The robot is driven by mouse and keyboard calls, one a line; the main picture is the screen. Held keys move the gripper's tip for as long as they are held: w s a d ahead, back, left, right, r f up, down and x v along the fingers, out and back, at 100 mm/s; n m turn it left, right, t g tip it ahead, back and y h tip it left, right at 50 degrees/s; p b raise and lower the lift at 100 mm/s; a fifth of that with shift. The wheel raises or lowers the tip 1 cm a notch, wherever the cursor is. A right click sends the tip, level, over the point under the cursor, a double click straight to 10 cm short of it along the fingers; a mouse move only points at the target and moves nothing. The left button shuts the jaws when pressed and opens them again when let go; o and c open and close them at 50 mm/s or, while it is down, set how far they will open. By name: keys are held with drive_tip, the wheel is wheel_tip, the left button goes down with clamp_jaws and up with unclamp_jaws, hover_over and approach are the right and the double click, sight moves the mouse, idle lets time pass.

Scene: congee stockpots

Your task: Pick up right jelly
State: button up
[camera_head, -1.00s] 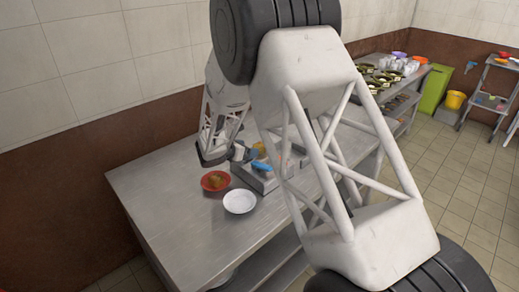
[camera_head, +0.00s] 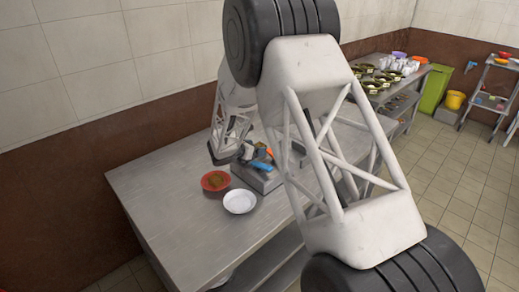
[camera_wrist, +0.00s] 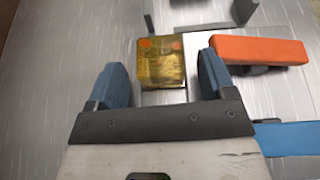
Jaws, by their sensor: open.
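A yellow translucent block with orange spots, which looks like jelly (camera_wrist: 161,62), lies ahead of my gripper in the wrist view. My gripper (camera_wrist: 164,77) is open, with one blue finger to the left of the block and one to the right. The block's near part reaches between the fingertips, with small gaps at both sides. I cannot tell the height of the fingers over it. In the head view my gripper (camera_head: 246,154) is over the metal table's far side, partly behind my arm. The block cannot be made out there.
An orange-handled item (camera_wrist: 260,50) lies close right of the right finger, and a blue item (camera_wrist: 290,138) is nearer. A red bowl with brown contents (camera_head: 215,181) and a white bowl (camera_head: 239,201) stand on the metal table (camera_head: 180,225). The table's left part is clear.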

idle(0.3)
drive_tip(key=c, duration=1)
drive_tip(key=shift+r, duration=0.15)
drive_tip(key=r, duration=0.3)
drive_tip(key=shift+s+d+r, duration=0.1)
drive_tip(key=shift+s+r, duration=0.1)
drive_tip(key=shift+s, duration=0.05)
drive_tip(key=s+d, duration=0.1)
drive_tip(key=s, duration=0.4)
drive_tip(key=s+d+r, duration=0.1)
drive_tip(key=s, duration=0.4)
drive_tip(key=s+d, duration=0.1)
drive_tip(key=s, duration=0.4)
drive_tip(key=shift+d+r, duration=0.15)
drive_tip(key=shift+d, duration=0.25)
drive_tip(key=shift+s+a, duration=0.1)
